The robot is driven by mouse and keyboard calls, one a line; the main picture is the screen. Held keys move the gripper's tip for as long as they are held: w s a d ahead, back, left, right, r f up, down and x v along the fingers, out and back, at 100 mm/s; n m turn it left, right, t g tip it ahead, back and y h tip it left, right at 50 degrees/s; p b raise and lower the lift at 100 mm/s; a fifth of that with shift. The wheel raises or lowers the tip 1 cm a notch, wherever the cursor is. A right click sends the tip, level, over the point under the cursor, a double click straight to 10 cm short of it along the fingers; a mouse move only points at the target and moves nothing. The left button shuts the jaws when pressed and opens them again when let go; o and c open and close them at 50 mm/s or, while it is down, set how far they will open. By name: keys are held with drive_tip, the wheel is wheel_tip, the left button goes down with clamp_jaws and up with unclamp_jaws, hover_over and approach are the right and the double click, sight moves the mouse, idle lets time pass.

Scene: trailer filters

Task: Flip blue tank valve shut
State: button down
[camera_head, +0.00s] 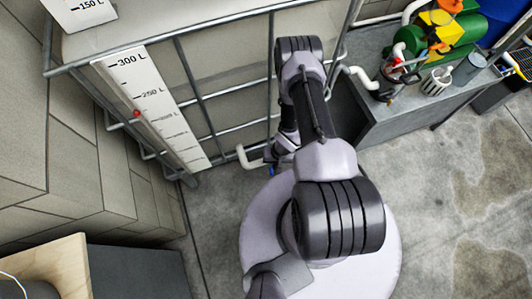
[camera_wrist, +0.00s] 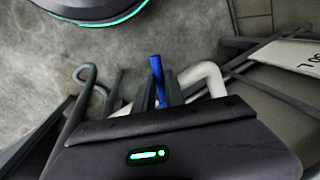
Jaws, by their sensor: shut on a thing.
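The blue valve handle (camera_wrist: 157,68) stands up between the two dark fingers of my gripper (camera_wrist: 160,95) in the wrist view. My gripper is shut on it. The white outlet pipe (camera_wrist: 203,72) bends just to the right of the fingers. In the head view a small blue bit of the handle (camera_head: 271,171) shows below my gripper (camera_head: 274,158), low at the front of the caged tank (camera_head: 225,60). The white pipe (camera_head: 245,157) shows left of it. The valve body is hidden behind my gripper and arm.
A level scale (camera_head: 150,100) with a red marker (camera_head: 137,113) stands on the tank's left side. A grey bench (camera_head: 400,112) with green, yellow and blue gear is at the right. Metal cage bars run close to my gripper. The concrete floor (camera_head: 450,190) at right is clear.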

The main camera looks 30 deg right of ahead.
drive_tip(key=shift+s+d+n+b, duration=0.1)
drive_tip(key=shift+d+n+b, duration=0.4)
drive_tip(key=shift+n, duration=0.4)
drive_tip(key=c, duration=1.4)
unclamp_jaws()
drive_tip(key=shift+r, duration=0.1)
drive_tip(key=d+r+p, duration=0.1)
drive_tip(key=r+p, duration=0.1)
drive_tip(key=r, duration=0.3)
drive_tip(key=d+r+p, duration=0.1)
drive_tip(key=r+p, duration=0.2)
drive_tip(key=r, duration=0.3)
drive_tip(key=s+d+r+p, duration=0.1)
drive_tip(key=r+p, duration=0.1)
drive_tip(key=r, duration=0.4)
drive_tip(key=shift+d, duration=0.1)
